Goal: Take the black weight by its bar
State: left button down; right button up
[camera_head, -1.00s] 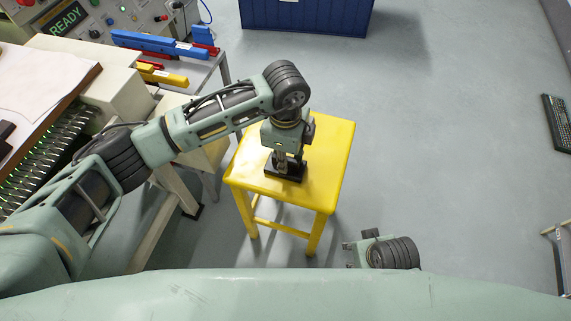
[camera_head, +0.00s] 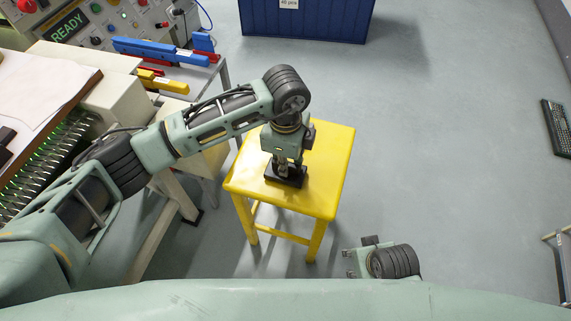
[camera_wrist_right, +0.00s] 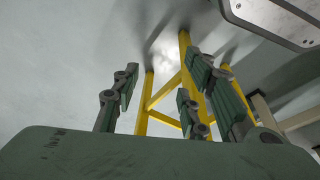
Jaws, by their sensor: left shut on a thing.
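The black weight (camera_head: 291,183) sits on the seat of the yellow stool (camera_head: 318,190). My left gripper (camera_head: 284,169) points straight down at it from above and is shut on it. The bar is mostly hidden between the fingers; the dark base shows below them, and I see no gap between base and seat. My right gripper (camera_head: 349,263) is low in front of the stool, apart from it. In the right wrist view its fingers (camera_wrist_right: 160,95) are spread with nothing between them.
A desk with a control panel (camera_head: 120,20) is at the left, beside a rack holding blue (camera_head: 160,48) and yellow bars (camera_head: 165,83). A blue bin (camera_head: 305,20) stands at the back. A keyboard (camera_head: 560,125) is at the far right. The floor right of the stool is clear.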

pick_arm(q)
jog(key=shift+r, duration=0.95)
jog(key=shift+r+p, duration=0.3)
jog(key=shift+r, duration=0.65)
jog(key=s+d+r+p, duration=0.1)
jog(key=s+d+r, duration=0.5)
jog(key=d, duration=0.3)
jog(key=shift+s+d+r, duration=0.25)
jog(key=shift+d+r, duration=0.15)
pick_arm(e)
notch_tip(320, 180, down, 6)
jog(key=s, duration=0.1)
jog(key=shift+f, duration=0.1)
pick_arm(q)
jog(key=c, duration=2.3)
grip_release()
grip_shut()
pick_arm(e)
jog(key=shift+s, duration=0.2)
